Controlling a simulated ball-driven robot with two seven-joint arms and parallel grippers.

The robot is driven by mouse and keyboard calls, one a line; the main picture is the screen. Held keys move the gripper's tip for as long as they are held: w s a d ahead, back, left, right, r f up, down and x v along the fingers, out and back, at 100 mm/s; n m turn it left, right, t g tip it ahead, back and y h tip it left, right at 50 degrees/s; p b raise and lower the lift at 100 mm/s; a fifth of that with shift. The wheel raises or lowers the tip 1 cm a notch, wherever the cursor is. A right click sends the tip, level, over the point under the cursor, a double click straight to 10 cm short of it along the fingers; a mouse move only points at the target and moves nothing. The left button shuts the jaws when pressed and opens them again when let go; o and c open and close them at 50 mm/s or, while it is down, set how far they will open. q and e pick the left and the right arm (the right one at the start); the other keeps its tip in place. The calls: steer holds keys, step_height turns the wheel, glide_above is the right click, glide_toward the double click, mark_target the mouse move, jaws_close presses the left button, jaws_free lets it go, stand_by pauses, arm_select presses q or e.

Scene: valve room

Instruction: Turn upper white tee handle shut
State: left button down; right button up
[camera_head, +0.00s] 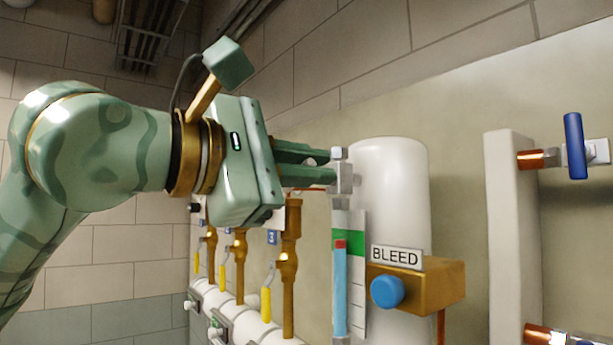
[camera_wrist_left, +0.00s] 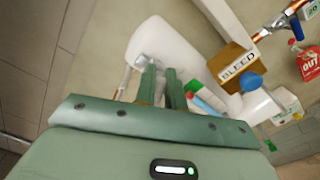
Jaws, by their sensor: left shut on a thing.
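My left gripper (camera_head: 330,167) reaches in from the left, its fingers closed on the white tee handle (camera_head: 319,157), of which only a pale bit shows between them. The handle sits at a small grey valve body (camera_head: 343,176) on the left side of a white upright tank (camera_head: 393,185). The fingers hide most of the handle, so its angle cannot be told. In the left wrist view, the fingers (camera_wrist_left: 160,82) meet the grey valve body (camera_wrist_left: 147,62) beside the tank (camera_wrist_left: 180,48). My right gripper is not in view.
A level gauge (camera_head: 342,280) hangs below the valve. A brass block (camera_head: 436,285) with a blue knob (camera_head: 388,291) and a BLEED label sits on the tank's front. Yellow-levered valves (camera_head: 266,304) stand below my arm. A blue handle (camera_head: 575,146) is at right.

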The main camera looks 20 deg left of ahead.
arm_select(q)
steer(key=m, duration=0.2)
steer(key=f+m+b, duration=0.1)
steer(key=m, duration=0.2)
steer(key=shift+s+d, duration=0.1)
stand_by(0.7)
steer(key=c, duration=1.5)
jaws_free()
steer(key=b+v, duration=0.3)
steer(key=v, duration=1.3)
steer(key=shift+s, duration=0.15)
